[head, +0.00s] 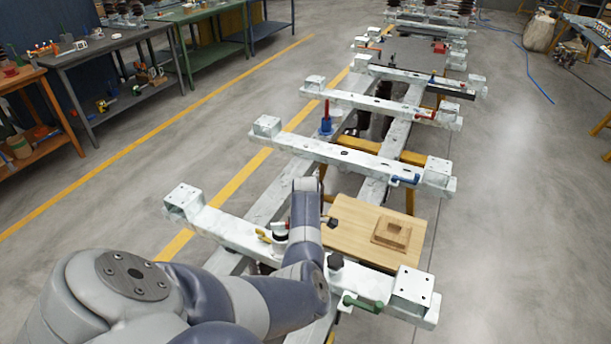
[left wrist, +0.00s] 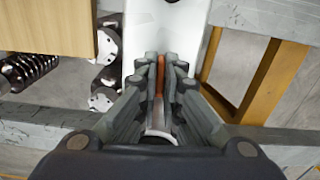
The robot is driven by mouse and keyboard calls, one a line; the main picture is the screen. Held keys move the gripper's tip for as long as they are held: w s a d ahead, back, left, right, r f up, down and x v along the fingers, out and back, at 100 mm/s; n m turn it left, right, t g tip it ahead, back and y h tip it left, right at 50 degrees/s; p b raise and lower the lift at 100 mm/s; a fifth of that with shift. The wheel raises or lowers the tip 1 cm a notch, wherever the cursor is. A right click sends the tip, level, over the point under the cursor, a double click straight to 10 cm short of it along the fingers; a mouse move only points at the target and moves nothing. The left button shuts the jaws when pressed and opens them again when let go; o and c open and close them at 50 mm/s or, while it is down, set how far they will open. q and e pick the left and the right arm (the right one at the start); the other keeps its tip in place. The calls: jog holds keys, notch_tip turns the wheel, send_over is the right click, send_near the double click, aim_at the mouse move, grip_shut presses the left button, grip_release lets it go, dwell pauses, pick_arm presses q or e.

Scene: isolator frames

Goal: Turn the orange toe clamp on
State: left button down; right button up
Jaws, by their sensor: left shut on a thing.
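In the left wrist view, a narrow orange part of the toe clamp (left wrist: 160,75) shows between the fingers of my left gripper (left wrist: 161,72). The fingers are closed in on it from both sides, over a white beam (left wrist: 142,45). The rest of the clamp is hidden by the fingers, so I cannot tell how far it is turned. In the head view my left arm comes in from the lower left and covers the near beam's middle; the gripper and orange clamp cannot be made out there. My right gripper is not in view.
The near white beam (head: 231,229) carries a yellow clamp (head: 264,236) and a green clamp (head: 361,303). A blue clamp (head: 405,180) is on the beam behind. A wooden board (head: 350,235) with a small wooden block (head: 390,233) lies between these beams. Workbenches stand at the left.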

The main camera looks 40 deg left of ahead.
pick_arm(q)
jog(key=shift+w+r+m, duration=0.1)
jog(key=shift+m, duration=0.3)
jog(key=c, duration=1.8)
grip_release()
jog(key=shift+o, duration=0.2)
notch_tip(320, 180, up, 12)
